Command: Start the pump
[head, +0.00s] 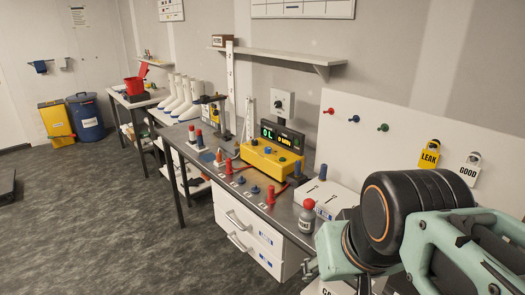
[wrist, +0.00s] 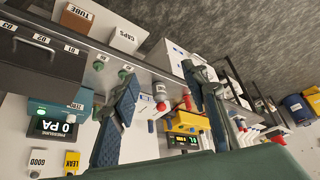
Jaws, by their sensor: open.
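A yellow box (head: 262,163) stands on the bench in the head view, with blue and green buttons on its top. A dark display (head: 283,137) with green digits, reading about "0 L" and "0 MIN", stands behind it. I take this to be the pump. In the wrist view the yellow box (wrist: 180,119) and part of its display (wrist: 186,141) appear beyond and between my fingers, tilted in the picture. My gripper (wrist: 161,78) is open and empty, apart from the box. In the head view my arm fills the lower right and its fingers cannot be made out clearly.
Red and blue stoppers (head: 271,195) line the bench's front edge. A red-topped bottle (head: 308,217) and a white box (head: 318,199) stand nearer my arm. A pressure display (wrist: 55,127) reads "0 PA". LEAK (head: 429,155) and GOOD (head: 469,168) tags hang on the wall panel.

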